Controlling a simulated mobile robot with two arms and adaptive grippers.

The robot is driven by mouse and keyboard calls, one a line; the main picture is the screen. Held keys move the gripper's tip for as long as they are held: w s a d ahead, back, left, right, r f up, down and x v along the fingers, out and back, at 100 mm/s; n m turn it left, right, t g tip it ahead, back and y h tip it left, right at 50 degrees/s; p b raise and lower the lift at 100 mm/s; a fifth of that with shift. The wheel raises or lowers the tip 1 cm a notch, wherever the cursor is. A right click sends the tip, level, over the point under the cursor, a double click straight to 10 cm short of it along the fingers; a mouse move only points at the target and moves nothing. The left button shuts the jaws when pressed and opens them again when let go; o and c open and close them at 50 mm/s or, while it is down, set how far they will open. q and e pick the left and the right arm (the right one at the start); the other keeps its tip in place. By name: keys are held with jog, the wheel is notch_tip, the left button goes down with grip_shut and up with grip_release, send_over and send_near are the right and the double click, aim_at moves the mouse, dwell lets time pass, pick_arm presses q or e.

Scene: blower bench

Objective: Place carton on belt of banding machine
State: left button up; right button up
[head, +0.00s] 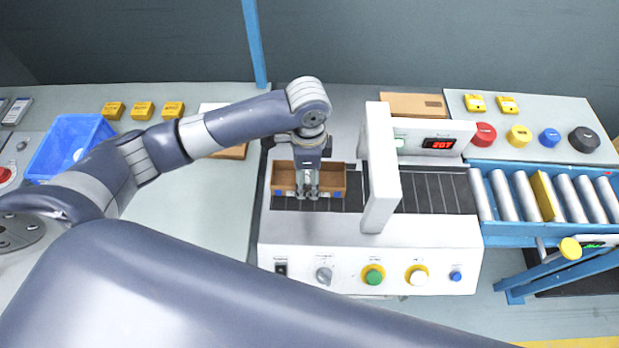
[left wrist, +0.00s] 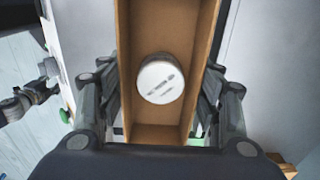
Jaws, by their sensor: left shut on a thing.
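An open-topped brown carton (head: 335,179) is on or just above the dark belt (head: 281,202) at the left end of the white banding machine (head: 330,245), left of its arch (head: 381,165). My left gripper (head: 308,192) reaches down over the carton and is shut on it. In the left wrist view the carton (left wrist: 141,32) lies between the two fingers, and a round white-topped item (left wrist: 161,82) sits inside it. Whether the carton's underside touches the belt cannot be told. My right gripper is not in view.
A roller conveyor (head: 504,195) joins the machine's right side. Coloured rolls (head: 519,135) stand on the back right bench. A blue bin (head: 66,142) and yellow boxes (head: 143,111) stand on the left bench. A flat brown carton (head: 405,104) lies behind the arch. My large arm link crosses the foreground.

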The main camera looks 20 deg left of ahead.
pick_arm(q)
jog(key=shift+w+d, duration=0.1)
jog(key=shift+w, duration=0.15)
jog(key=shift+f, duration=0.3)
jog(key=shift+f+p, duration=0.4)
jog(key=shift+f, duration=1.1)
jog(key=shift+f, duration=0.1)
jog(key=o, duration=0.8)
notch_tip(320, 180, up, 12)
jog(key=shift+r+b, duration=0.15)
jog(key=shift+b, duration=0.65)
